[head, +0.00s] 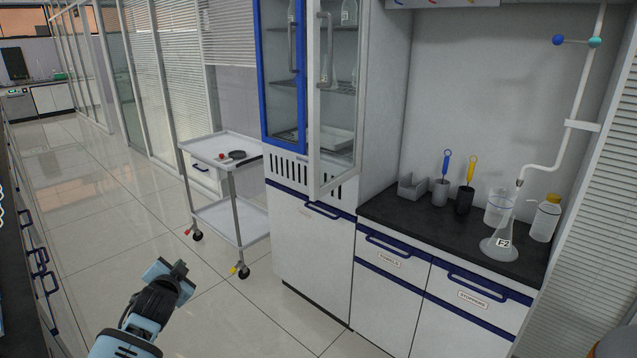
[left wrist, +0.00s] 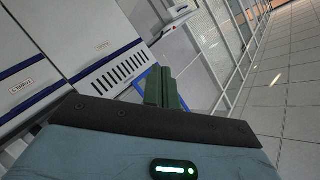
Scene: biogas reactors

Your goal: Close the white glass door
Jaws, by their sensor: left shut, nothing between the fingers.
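The white glass door (head: 313,110) is on the right half of the upper cabinet. It stands swung open toward me, with its lower corner out past the cabinet front. A vertical handle (head: 327,50) sits on it. The blue-framed door (head: 283,141) beside it on the left appears shut. My left gripper (head: 181,268) is low over the floor, left of the cabinet and well apart from the white door. Its dark green fingers are together and empty in the left wrist view (left wrist: 164,88). I cannot make out the white door clearly there. My right gripper is not in view.
A two-shelf cart (head: 222,146) with small items stands left of the cabinet. A dark counter (head: 400,208) to the right holds a flask (head: 499,246), a bottle (head: 545,220) and brush holders. The tiled floor (head: 240,325) in front is clear.

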